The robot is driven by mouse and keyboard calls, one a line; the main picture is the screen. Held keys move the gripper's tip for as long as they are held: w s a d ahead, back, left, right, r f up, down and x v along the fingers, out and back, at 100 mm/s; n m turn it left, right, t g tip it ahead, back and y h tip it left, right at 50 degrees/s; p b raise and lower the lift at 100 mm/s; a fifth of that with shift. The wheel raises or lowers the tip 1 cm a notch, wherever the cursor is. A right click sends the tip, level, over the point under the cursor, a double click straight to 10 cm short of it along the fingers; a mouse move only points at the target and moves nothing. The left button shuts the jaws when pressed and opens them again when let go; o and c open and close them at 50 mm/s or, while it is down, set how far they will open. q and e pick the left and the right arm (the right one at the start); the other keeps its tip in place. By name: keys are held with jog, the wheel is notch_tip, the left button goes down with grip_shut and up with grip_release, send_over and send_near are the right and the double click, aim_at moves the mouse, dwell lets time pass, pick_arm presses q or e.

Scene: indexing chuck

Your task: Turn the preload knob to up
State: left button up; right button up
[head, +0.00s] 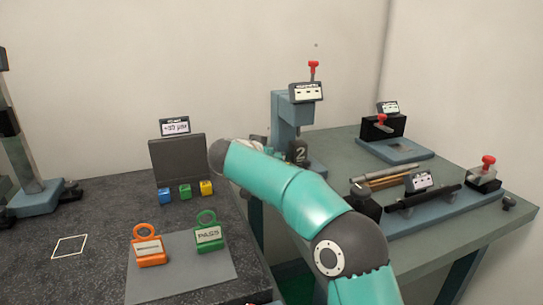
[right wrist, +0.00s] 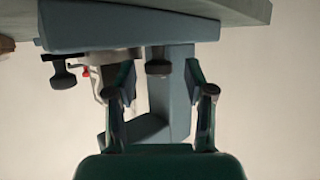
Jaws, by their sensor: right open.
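In the right wrist view, a dark knob (right wrist: 158,66) on a short stem shows between my right gripper's fingertips, in front of a blue-grey column. My right gripper (right wrist: 161,82) is open, with its fingers apart on either side of the knob and no clear contact. A second dark knob (right wrist: 63,77) is at the left of that view. I cannot tell from any label which is the preload knob. In the head view my right arm reaches across the middle, and its gripper is mostly hidden behind the arm. My left gripper does not show.
A blue-grey fixture (head: 285,112) with a red-topped handle stands behind my arm. A green bench (head: 460,225) with more fixtures is at the right. A dark table (head: 100,220) at the left holds a grey mat (head: 190,277) with orange and green tags, and small coloured blocks.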

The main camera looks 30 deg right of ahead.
jog(key=shift+a, duration=0.1)
jog(key=v, duration=0.7)
jog(key=shift+s+a+r, duration=0.2)
jog(key=shift+a, duration=0.1)
